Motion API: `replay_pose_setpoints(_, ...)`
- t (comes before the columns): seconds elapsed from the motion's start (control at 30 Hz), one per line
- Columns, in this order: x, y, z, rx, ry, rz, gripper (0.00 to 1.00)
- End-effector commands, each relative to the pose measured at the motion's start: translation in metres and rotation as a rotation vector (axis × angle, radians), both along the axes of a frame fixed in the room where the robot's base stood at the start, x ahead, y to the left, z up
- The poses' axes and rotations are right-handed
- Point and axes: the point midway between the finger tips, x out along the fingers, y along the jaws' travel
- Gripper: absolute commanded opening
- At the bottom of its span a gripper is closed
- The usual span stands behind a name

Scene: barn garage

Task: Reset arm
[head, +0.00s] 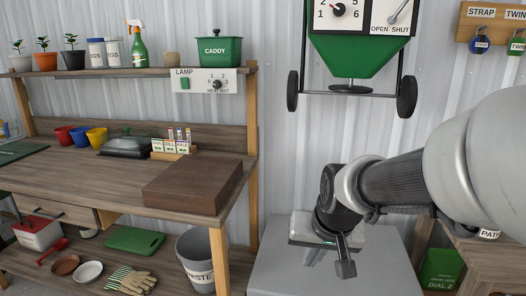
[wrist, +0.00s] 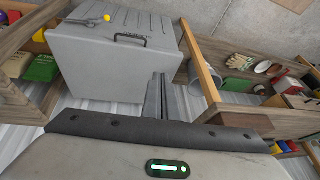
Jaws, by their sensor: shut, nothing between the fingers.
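My arm reaches in from the right of the head view and bends down at the wrist. My gripper (head: 345,268) points down in front of the light grey chest (head: 300,272), beside the workbench's right end. In the wrist view my gripper (wrist: 160,82) shows as two fingers pressed together with nothing between them. The grey chest (wrist: 112,58) with its dark handle lies beyond and to the left of the fingers. The fingers appear apart from the chest and the bench.
A wooden workbench (head: 95,172) stands at the left, with a brown block (head: 195,186) at its right end. A grey waste bin (head: 195,258) is beneath it. A green spreader (head: 357,52) hangs on the wall. A wooden unit (head: 490,258) stands at the lower right.

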Motion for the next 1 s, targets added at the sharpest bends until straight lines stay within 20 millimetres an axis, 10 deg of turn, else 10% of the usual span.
replay_pose_setpoints(0.2,-0.073,-0.021,0.048,-0.043,-0.04,0.043,0.0)
replay_pose_setpoints(0.57,-0.151,-0.038,0.066,-0.123,-0.066,0.074,0.0)
replay_pose_setpoints(1.0,-0.149,-0.038,0.186,-0.122,-0.06,0.077,0.0)
